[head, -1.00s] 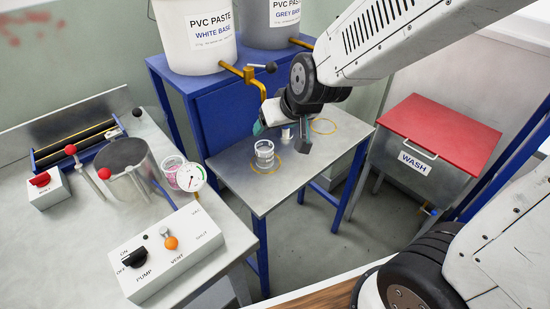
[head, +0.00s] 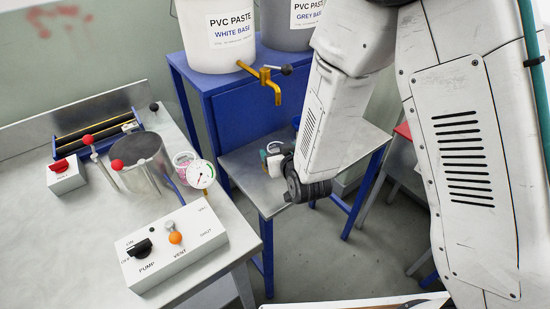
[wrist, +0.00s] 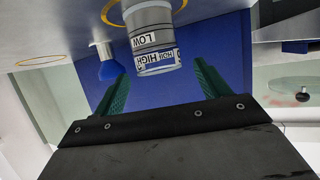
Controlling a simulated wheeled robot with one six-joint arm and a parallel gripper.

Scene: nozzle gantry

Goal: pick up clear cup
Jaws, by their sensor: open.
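The clear cup (wrist: 152,30) has LOW and HIGH marks on its side and stands at a yellow ring on the metal table (head: 240,170). The wrist view shows it upside down, between and ahead of my gripper's two green fingers (wrist: 160,80). The fingers are spread, with a gap on each side of the cup; contact is not visible.
A blue-and-silver item (wrist: 106,64) stands close beside the cup. The blue stand (head: 215,105) with paste buckets (head: 215,45) and a yellow tap (head: 265,78) is behind. A bench with a pump box (head: 170,245) and a cup of pink material (head: 184,161) is at left.

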